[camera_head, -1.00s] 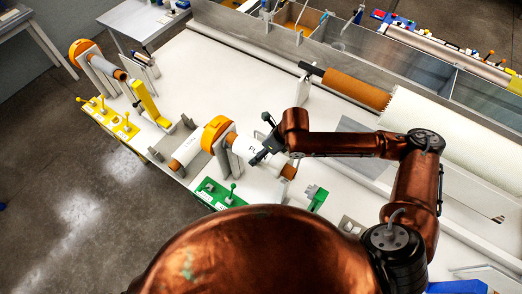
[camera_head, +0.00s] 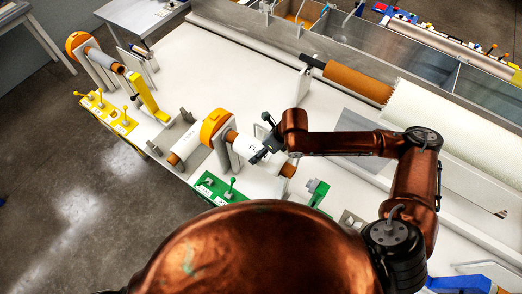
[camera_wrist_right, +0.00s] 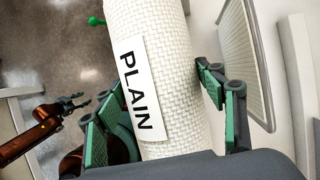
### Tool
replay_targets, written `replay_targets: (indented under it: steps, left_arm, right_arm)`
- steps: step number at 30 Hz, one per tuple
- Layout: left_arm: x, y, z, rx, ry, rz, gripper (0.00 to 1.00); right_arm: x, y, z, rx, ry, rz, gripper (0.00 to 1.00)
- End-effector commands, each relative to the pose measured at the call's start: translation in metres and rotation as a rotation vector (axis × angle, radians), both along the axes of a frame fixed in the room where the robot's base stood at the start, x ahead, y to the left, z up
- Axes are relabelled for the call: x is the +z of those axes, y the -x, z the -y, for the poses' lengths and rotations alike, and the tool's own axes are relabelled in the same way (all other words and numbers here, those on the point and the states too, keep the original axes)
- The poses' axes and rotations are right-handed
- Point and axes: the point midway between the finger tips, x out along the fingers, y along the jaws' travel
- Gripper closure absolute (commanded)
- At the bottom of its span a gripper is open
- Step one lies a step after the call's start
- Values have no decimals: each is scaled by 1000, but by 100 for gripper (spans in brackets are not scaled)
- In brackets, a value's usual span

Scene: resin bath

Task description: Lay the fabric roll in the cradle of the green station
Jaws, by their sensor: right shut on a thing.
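The fabric roll (camera_wrist_right: 158,50) is white, woven and labelled PLAIN; its brown core end (camera_head: 289,170) shows in the head view. My right gripper (camera_head: 262,152) is shut on it, with green finger pads on both sides in the right wrist view (camera_wrist_right: 165,105). The green station has a green panel (camera_head: 216,188) with levers, grey upright plates (camera_head: 222,152) and an orange wheel (camera_head: 213,126). The roll lies just right of the wheel and plates; whether it touches the cradle I cannot tell. My left gripper (camera_wrist_right: 74,103) appears small in the wrist view; its opening is unclear.
Another white roll (camera_head: 190,150) lies left of the orange wheel. A yellow station (camera_head: 108,115) stands further left. A brown roll (camera_head: 357,82) and a wide cream roll (camera_head: 450,120) lie behind the right arm. The white table (camera_head: 210,65) is clear at the back left.

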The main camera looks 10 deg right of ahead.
Motion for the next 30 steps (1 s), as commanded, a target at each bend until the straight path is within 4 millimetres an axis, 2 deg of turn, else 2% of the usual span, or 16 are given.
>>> replay_targets:
  steps: [3, 4, 12, 21, 26, 30]
  left_arm:
    - [0, 0, 0, 0, 0, 0, 60]
    - [0, 0, 0, 0, 0, 0, 60]
    - [0, 0, 0, 0, 0, 1, 60]
    - [0, 1, -2, 0, -2, -1, 60]
    - [0, 0, -2, 0, -2, 0, 60]
    - [0, 0, -1, 0, -1, 0, 60]
  right_arm:
    - [5, -3, -2, 1, -6, 10, 94]
    - [5, -3, -2, 2, -5, 10, 36]
    - [2, -1, -1, 1, -2, 4, 17]
    - [-3, 2, 2, -1, 4, -7, 16]
    - [11, 3, 6, -1, 3, -3, 16]
    - [36, 6, 16, -2, 2, 3, 16]
